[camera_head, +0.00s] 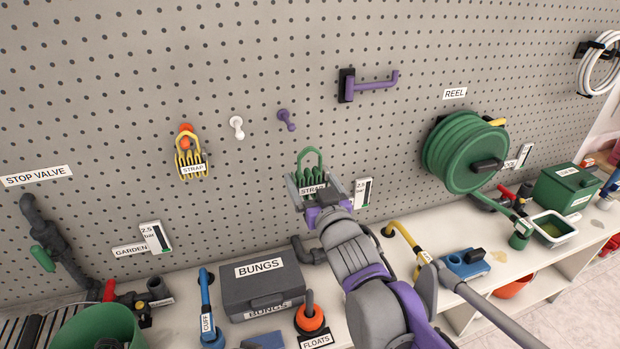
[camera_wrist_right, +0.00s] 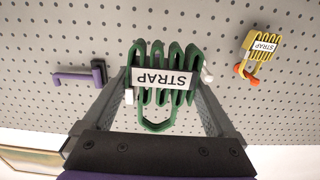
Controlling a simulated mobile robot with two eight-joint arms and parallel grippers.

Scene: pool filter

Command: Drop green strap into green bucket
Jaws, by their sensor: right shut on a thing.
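The green strap (camera_head: 310,174), a looped bundle with a white STRAP label, is in front of the pegboard in the head view. My right gripper (camera_head: 313,192) is shut on it, with one finger on each side. In the right wrist view the green strap (camera_wrist_right: 165,90) fills the space between the fingers of my right gripper (camera_wrist_right: 166,88). I cannot tell whether the strap touches the board or a hook. The green bucket (camera_head: 72,326) is at the lower left of the head view, cut off by the frame edge. My left gripper is not in view.
A yellow strap (camera_head: 190,160) hangs on an orange hook. White (camera_head: 237,127) and purple (camera_head: 286,120) hooks stick out nearby. The grey BUNGS box (camera_head: 262,287), a blue-handled tool (camera_head: 208,310) and an orange float (camera_head: 309,318) stand on the bench between strap and bucket.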

